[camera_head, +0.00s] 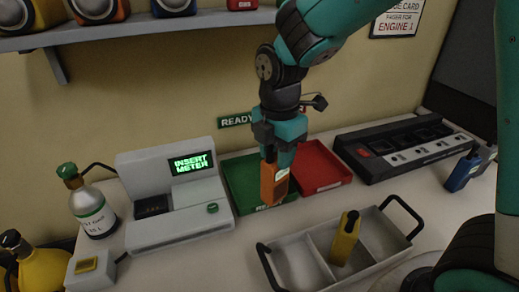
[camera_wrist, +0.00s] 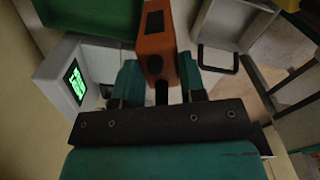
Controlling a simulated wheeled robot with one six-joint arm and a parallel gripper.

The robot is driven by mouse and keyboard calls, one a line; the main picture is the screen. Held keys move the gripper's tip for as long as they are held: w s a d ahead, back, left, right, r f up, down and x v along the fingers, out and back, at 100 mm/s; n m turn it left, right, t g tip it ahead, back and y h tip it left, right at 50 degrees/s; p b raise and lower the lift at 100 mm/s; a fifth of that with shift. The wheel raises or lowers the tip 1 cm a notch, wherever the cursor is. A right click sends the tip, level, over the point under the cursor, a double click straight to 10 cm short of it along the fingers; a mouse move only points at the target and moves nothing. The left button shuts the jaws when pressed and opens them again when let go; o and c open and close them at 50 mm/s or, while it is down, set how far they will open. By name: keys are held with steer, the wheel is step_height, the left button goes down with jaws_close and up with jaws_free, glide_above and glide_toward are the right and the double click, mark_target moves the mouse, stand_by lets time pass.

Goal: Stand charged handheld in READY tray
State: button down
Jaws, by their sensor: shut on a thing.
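My gripper (camera_head: 281,160) is shut on an orange handheld (camera_head: 274,184). The handheld hangs upright over the front right part of the green READY tray (camera_head: 237,184); I cannot tell whether its base touches the tray. In the wrist view, the orange handheld (camera_wrist: 157,50) sits between the two teal fingers (camera_wrist: 160,80), and the green tray (camera_wrist: 72,14) shows at the upper left. A green READY sign (camera_head: 235,121) is on the wall behind the tray. A charging rack (camera_head: 405,145) with red and white marks stands at the right.
A red tray (camera_head: 322,168) adjoins the green one on the right. A grey carrier (camera_head: 297,262) with a yellow handheld (camera_head: 345,238) stands in front. A meter station reading "INSERT METER" (camera_head: 171,205) is at the left, beside a gas bottle (camera_head: 90,205). A blue handheld (camera_head: 462,172) is far right.

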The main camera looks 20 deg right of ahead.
steer(key=w+p, duration=0.2)
steer(key=w, duration=0.6)
step_height(320, 180, down, 7)
steer(key=w+p, duration=0.1)
steer(key=p, duration=0.2)
steer(key=shift+w, duration=0.15)
steer(key=shift+f, duration=0.15)
steer(key=c, duration=0.7)
jaws_free()
